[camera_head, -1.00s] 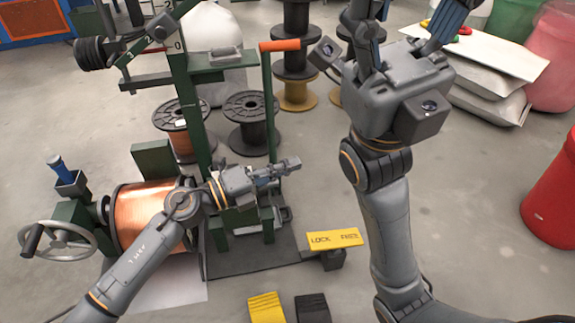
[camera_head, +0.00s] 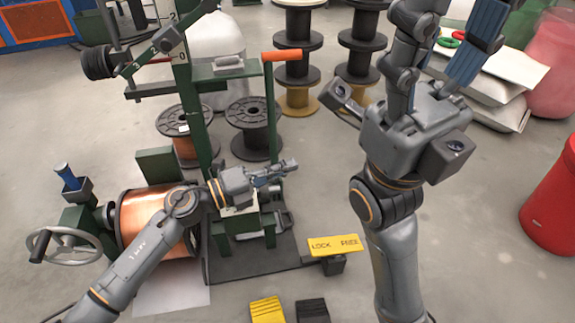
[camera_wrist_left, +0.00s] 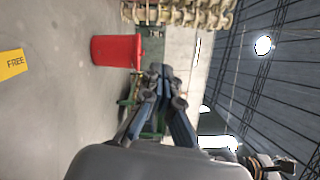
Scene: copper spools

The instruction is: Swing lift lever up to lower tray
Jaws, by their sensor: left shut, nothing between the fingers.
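The lever with the orange grip (camera_head: 282,55) stands upright on a thin green bar, right of the green frame post. My left gripper (camera_head: 292,165) is shut and empty, pointing right, well below the orange grip and close to the bar's lower end. Contact with the bar cannot be told. Its blue-grey fingers also show together in the left wrist view (camera_wrist_left: 160,78). My right gripper (camera_head: 435,35) is open, fingers up, right of the lever and apart from it. A green bracket (camera_head: 243,224) shows below my left gripper; which part is the tray is unclear.
A copper-wound spool (camera_head: 140,222) and a handwheel (camera_head: 62,243) are at left. A yellow LOCK/FREE plate (camera_head: 335,245) is low in the middle. Black spools (camera_head: 297,45) stand behind. A red bin (camera_head: 553,205) is at right, with bare floor before it.

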